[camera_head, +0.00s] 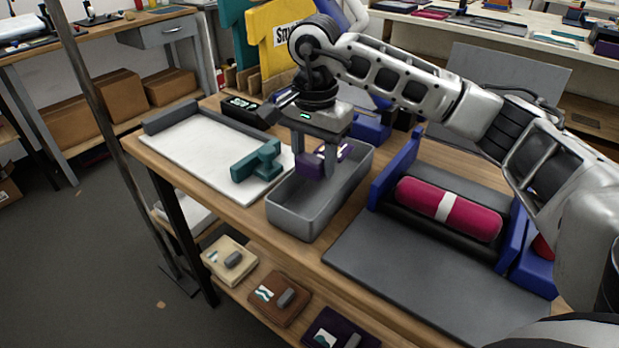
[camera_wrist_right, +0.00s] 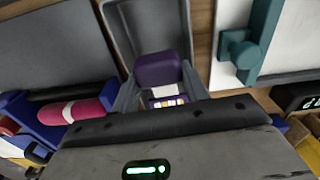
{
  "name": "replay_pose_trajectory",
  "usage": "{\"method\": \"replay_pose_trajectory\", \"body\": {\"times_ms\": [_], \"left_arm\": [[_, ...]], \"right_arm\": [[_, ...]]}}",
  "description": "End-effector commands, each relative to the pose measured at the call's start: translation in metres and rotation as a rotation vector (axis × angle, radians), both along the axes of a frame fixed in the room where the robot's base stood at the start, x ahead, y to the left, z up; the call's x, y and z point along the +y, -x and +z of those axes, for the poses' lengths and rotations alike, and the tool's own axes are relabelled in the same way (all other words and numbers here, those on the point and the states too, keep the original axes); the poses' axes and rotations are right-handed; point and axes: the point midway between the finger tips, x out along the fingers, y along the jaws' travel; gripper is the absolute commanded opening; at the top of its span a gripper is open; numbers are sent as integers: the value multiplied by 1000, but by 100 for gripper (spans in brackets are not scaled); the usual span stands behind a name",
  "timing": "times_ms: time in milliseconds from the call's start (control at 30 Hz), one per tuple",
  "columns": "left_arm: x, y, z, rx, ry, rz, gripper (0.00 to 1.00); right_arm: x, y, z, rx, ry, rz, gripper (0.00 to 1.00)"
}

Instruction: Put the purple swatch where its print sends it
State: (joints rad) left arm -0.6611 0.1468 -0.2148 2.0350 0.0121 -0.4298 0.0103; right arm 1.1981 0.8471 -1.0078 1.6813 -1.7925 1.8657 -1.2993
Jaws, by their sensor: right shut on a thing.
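My right gripper (camera_head: 326,166) is shut on a purple block-like piece (camera_head: 311,167), which I take to be the purple swatch, and holds it over the grey open tray (camera_head: 290,218). In the right wrist view the purple piece (camera_wrist_right: 160,68) sits between the fingers, with a small light-coloured printed patch (camera_wrist_right: 168,102) near the gripper. The print is too small to read. Below, the lower shelf holds a cream pad (camera_head: 221,252), a brown pad (camera_head: 268,290) and a dark purple pad (camera_head: 322,322), each with a grey block and a light mark. My left gripper is not in view.
A teal tool (camera_head: 255,162) lies on a white board (camera_head: 190,150) left of the tray. A crimson roll (camera_head: 420,200) with a white band rests in a blue-ended cradle at right, behind a dark mat (camera_head: 400,270). Yellow and teal shirt shapes stand behind.

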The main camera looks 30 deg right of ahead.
Motion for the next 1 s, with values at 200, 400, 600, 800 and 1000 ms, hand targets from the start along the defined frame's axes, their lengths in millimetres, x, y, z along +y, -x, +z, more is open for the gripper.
{"method": "replay_pose_trajectory", "body": {"times_ms": [200, 400, 600, 800, 1000], "left_arm": [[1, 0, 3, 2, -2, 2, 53], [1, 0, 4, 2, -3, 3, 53], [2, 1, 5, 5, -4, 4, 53], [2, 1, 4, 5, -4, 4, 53], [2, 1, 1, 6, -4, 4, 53]], "right_arm": [[0, 0, -32, 2, 0, -1, 23], [0, 1, -50, 4, 0, -1, 23], [0, 0, -73, 0, 0, 1, 23], [0, 0, -73, -1, 0, 0, 23], [0, 0, -76, 0, 0, 0, 54]]}}
